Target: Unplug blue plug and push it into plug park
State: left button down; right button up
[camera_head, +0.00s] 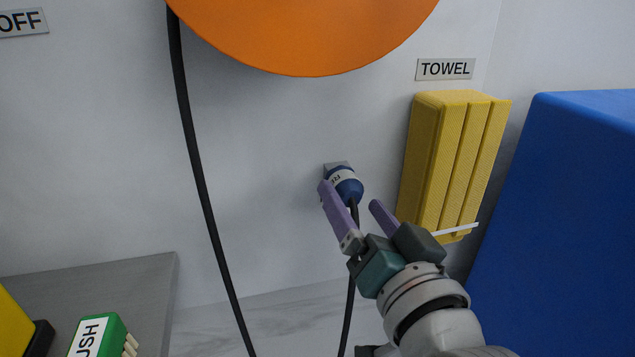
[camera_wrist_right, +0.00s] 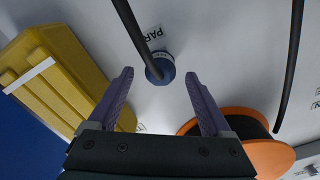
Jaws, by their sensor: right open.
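The blue plug (camera_head: 346,186), with a white lettered band, sits at a small grey square fitting (camera_head: 336,167) on the white wall. How deep it sits, I cannot tell. Its black cable (camera_head: 351,300) hangs down. In the right wrist view the plug (camera_wrist_right: 160,69) is ahead, between the fingers' lines, near a wall label (camera_wrist_right: 146,34) reading "PAR", partly hidden by the cable. My right gripper (camera_head: 349,195) is open, one finger left of the plug and the other lower right. No grip on the plug shows. My left gripper is out of view.
A yellow ribbed towel holder (camera_head: 440,160) under a "TOWEL" sign and a large blue block (camera_head: 570,220) stand to the right. An orange disc (camera_head: 305,35) is above. Another black cable (camera_head: 196,165) hangs left. A green box (camera_head: 98,337) is lower left.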

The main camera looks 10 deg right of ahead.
jog(key=s+p, duration=0.1)
jog(key=s, duration=0.6)
jog(key=shift+d, duration=0.1)
jog(key=s+d+r+n+g+p, duration=0.35)
jog(key=s+r+g+p, duration=0.35)
jog(key=s+r+p, duration=0.45)
jog(key=s+d+r+n+g+p, duration=0.2)
jog(key=s+r+n+g+p, duration=0.4)
jog(key=r+p, duration=0.85)
notch_tip(320, 180, up, 32)
jog(key=s+m+g+p, duration=0.1)
jog(key=m+p, duration=0.1)
jog(key=p, duration=3.4)
jog(key=shift+s+a, duration=0.2)
jog(key=shift+s, duration=0.05)
